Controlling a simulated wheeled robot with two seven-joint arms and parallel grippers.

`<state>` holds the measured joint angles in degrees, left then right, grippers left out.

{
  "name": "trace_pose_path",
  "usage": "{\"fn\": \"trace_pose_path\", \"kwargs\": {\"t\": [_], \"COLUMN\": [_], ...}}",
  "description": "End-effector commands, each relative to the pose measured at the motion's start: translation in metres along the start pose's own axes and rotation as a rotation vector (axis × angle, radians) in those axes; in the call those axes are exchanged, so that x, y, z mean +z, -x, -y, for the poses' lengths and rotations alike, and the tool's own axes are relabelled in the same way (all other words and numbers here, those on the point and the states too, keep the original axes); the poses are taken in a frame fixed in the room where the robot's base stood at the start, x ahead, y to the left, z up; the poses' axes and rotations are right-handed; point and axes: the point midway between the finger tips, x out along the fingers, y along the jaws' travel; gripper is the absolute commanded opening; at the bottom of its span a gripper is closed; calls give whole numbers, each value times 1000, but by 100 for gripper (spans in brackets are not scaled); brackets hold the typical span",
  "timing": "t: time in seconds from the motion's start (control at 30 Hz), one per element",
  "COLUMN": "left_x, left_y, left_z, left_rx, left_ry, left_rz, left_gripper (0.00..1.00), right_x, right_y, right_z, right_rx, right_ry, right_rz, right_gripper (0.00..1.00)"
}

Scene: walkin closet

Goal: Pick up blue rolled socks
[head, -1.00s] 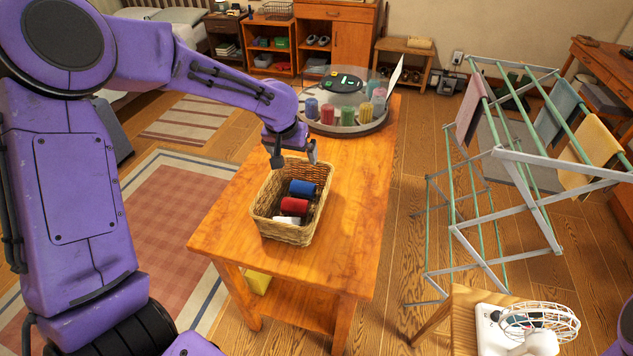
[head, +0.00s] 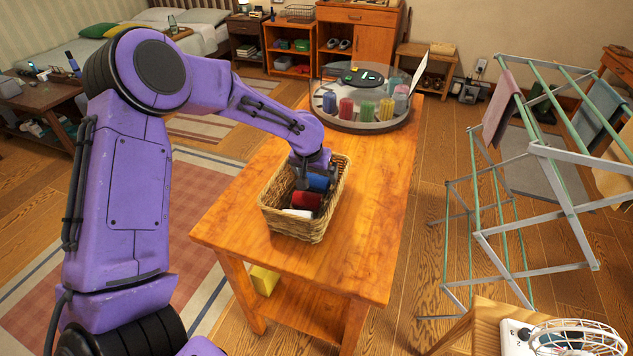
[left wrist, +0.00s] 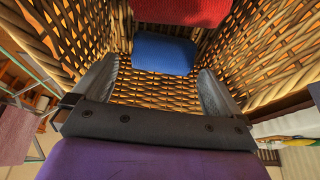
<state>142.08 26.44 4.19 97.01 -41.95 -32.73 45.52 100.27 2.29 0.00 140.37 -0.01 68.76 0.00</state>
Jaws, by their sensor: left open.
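The blue rolled socks (head: 318,183) lie in a wicker basket (head: 331,214) on the wooden table, behind a red roll (head: 306,201). My left gripper (head: 313,172) reaches down into the far end of the basket, at the blue socks; its fingertips are partly hidden in the head view. In the left wrist view the open jaws (left wrist: 157,90) point into the basket, with the blue socks (left wrist: 163,54) just beyond and between the fingertips. The red roll (left wrist: 182,10) lies past the blue one. No contact shows. My right gripper is not in view.
A white item (head: 298,213) and dark things lie in the basket's near end. A round clear-lidded tray (head: 360,124) with several coloured rolls stands at the table's far end. A drying rack (head: 540,150) stands at the right. The table's right side (head: 372,210) is bare.

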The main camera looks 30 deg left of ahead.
Motion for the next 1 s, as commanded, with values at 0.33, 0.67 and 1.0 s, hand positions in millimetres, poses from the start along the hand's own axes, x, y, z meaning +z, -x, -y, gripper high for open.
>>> {"fn": "trace_pose_path", "kwargs": {"t": [0.33,0.67,1.0], "left_x": [-4,-4,-8], "left_y": [-39,-38,-31], "left_z": [4,4,3], "left_rx": [0,0,-1], "left_ry": [2,2,2], "left_rz": [0,0,-2], "left_gripper": [100,55,54], "right_x": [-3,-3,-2], "right_y": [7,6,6], "right_z": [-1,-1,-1], "right_rx": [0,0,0], "right_ry": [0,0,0], "right_rz": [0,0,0], "right_gripper": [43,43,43]}}
